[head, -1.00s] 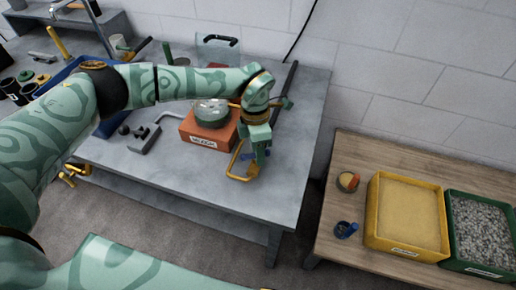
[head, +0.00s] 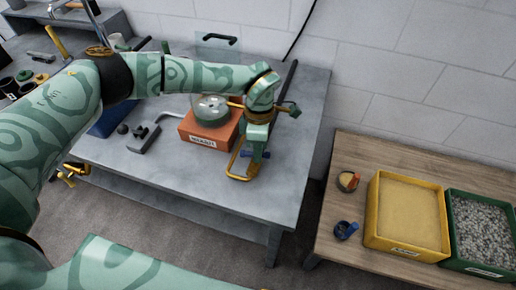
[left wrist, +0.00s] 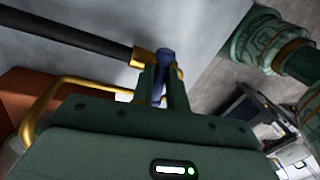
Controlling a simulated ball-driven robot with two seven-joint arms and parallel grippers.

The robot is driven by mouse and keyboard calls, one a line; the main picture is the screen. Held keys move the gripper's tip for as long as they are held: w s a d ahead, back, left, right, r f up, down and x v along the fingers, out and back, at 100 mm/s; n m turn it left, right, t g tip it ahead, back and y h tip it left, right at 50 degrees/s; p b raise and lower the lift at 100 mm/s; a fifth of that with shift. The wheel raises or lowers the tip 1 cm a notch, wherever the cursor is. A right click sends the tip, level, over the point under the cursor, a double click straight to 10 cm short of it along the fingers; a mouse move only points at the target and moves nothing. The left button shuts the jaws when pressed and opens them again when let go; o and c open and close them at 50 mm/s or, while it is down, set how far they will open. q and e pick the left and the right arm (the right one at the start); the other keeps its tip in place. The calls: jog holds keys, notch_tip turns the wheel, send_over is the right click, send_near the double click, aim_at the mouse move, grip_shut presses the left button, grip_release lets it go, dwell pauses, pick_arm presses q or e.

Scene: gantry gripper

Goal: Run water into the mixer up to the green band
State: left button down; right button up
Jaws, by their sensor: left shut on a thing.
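The bowl has a pale, shiny top. I cannot make out a green band or a water level. My left gripper (head: 257,150) is right of the box, shut on a small blue handle (head: 266,155). The left wrist view shows the handle (left wrist: 160,62) between the fingers, beside the brass end (left wrist: 144,57) of a dark pipe (left wrist: 65,33). My right gripper is not in view.
A dark bar (head: 289,77) lies toward the table's right edge. A grey block (head: 143,141) with a bent rod is left of the box. On the wooden table are a yellow sand tray (head: 374,215), a green gravel tray (head: 449,250) and a blue cup (head: 345,230).

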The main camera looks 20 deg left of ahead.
pick_arm(q)
jog(key=shift+m, duration=1.2)
jog(key=shift+y, duration=0.3)
jog(key=c, duration=1.4)
grip_release()
jog(key=w+r, duration=0.1)
jog(key=r, duration=0.4)
jog(key=w+r, duration=0.1)
jog(key=r, duration=0.4)
jog(key=w+r, duration=0.1)
jog(key=r, duration=0.5)
jog(key=shift+d, duration=0.1)
